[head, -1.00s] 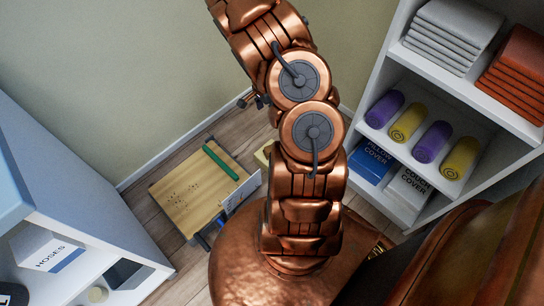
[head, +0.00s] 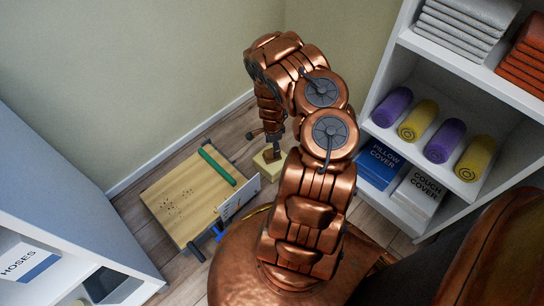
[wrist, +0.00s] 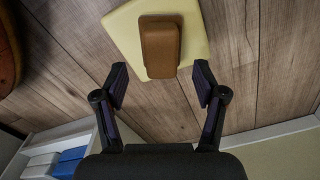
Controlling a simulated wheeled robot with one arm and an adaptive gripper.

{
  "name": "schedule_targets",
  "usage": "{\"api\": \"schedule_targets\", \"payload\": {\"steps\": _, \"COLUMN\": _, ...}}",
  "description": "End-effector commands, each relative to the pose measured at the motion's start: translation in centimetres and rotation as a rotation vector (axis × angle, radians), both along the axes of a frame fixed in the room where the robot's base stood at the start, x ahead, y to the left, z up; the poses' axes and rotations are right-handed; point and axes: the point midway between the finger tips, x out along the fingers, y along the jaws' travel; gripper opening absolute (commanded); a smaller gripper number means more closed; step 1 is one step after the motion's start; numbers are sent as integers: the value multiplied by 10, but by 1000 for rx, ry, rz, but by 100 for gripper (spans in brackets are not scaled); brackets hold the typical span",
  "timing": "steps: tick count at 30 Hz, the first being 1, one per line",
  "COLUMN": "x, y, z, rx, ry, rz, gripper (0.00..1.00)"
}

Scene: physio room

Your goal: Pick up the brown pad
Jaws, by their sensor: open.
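The brown pad (wrist: 161,48) lies on a pale yellow block (wrist: 195,28) in the wrist view. My gripper (wrist: 161,86) is open, with one finger on each side below the pad in the picture, and nothing is between its fingertips. In the head view my gripper (head: 274,150) is over the yellow block (head: 262,161) on the floor. A small brown patch there is probably the pad, partly hidden by the gripper.
A wooden board or low trolley (head: 185,196) with a green bar (head: 217,166) stands just left of the block. White shelves (head: 449,103) with rolled towels and boxes are at right. A white cabinet (head: 88,210) is at left. Wooden floor shows between.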

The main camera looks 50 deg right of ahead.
Motion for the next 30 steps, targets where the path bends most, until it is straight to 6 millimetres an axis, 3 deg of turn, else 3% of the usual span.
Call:
{"api": "schedule_targets", "payload": {"steps": 12, "x": 2, "y": 1, "z": -45, "rx": 1, "ry": 2, "rz": -1, "gripper": 71}}
{"api": "schedule_targets", "payload": {"steps": 23, "x": 2, "y": 1, "z": -47, "rx": -1, "ry": 0, "rz": -1, "gripper": 71}}
{"api": "schedule_targets", "payload": {"steps": 30, "x": 2, "y": 1, "z": -47, "rx": -1, "ry": 1, "rz": -1, "gripper": 46}}
